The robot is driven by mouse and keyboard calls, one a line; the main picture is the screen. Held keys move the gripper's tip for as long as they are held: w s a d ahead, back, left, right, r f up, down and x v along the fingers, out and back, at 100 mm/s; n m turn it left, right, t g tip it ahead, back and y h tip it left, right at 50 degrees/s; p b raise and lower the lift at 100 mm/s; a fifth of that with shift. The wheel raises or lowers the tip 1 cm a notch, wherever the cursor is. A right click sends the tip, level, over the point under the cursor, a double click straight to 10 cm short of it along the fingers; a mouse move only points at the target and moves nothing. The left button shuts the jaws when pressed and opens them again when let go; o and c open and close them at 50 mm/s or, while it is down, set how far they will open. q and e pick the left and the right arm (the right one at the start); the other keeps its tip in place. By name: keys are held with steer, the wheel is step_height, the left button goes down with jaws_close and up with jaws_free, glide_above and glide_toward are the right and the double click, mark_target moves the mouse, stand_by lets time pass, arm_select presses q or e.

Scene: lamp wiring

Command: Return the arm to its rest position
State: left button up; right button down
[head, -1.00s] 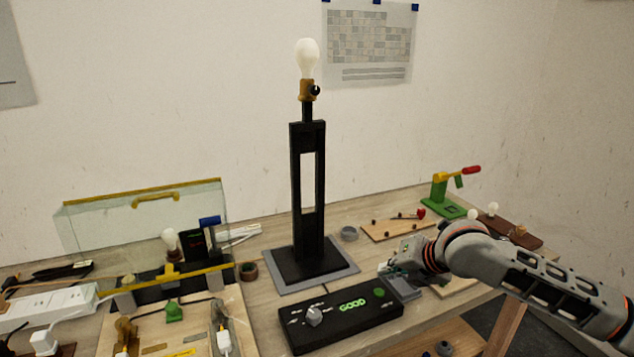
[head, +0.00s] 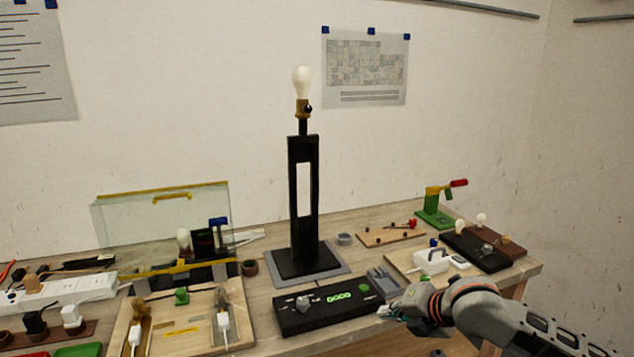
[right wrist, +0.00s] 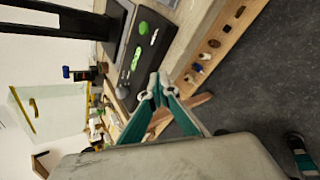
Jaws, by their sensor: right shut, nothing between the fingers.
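My right arm comes in from the lower right in the head view. Its gripper (head: 391,311) is at the front edge of the table, just right of the black test box. In the right wrist view the fingers (right wrist: 152,92) are together and empty, with the floor and a lower shelf behind them. My left gripper is not in view. The black lamp (head: 303,200) stands upright on a grey mat (head: 343,271) with a white bulb (head: 302,83) on top. The black test box (head: 290,316) shows green lettering in front of the lamp.
A grey block (head: 383,282) sits right of the test box. A wooden board with a white device (head: 432,261) lies behind my gripper. A green press (head: 434,212) stands at the back right. A clear shield (head: 165,215) and power strip (head: 62,291) are on the left. Floor is free at right.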

steer(key=s+a+f+m+t+y, duration=0.1)
steer(key=s+a+f+m, duration=0.2)
steer(key=s+f+m, duration=0.3)
steer(key=s+a+f+m+y, duration=0.1)
steer(key=s+a+f+m, duration=0.25)
steer(key=f+m, duration=0.3)
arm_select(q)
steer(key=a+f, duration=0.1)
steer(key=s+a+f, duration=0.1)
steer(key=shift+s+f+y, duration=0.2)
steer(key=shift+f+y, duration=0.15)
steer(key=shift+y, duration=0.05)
arm_select(e)
steer(key=s+d+f+m+h, duration=0.1)
steer(key=s+d+f+m, duration=0.3)
steer(key=s, duration=0.3)
steer(key=s+d+f+m+h, duration=0.2)
steer(key=s+d+f+m, duration=0.2)
steer(key=s+f+m, duration=0.1)
steer(key=s+d+f+m+t+h, duration=0.1)
steer(key=s+d+f+m, duration=0.3)
steer(key=s, duration=0.5)
step_height(320, 180, down, 3)
steer(key=shift+s+d+r+h, duration=0.1)
steer(key=shift+s+d+h, duration=0.2)
steer(key=shift+s+h, duration=0.15)
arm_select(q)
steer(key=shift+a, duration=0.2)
arm_select(e)
steer(key=shift+m, duration=0.25)
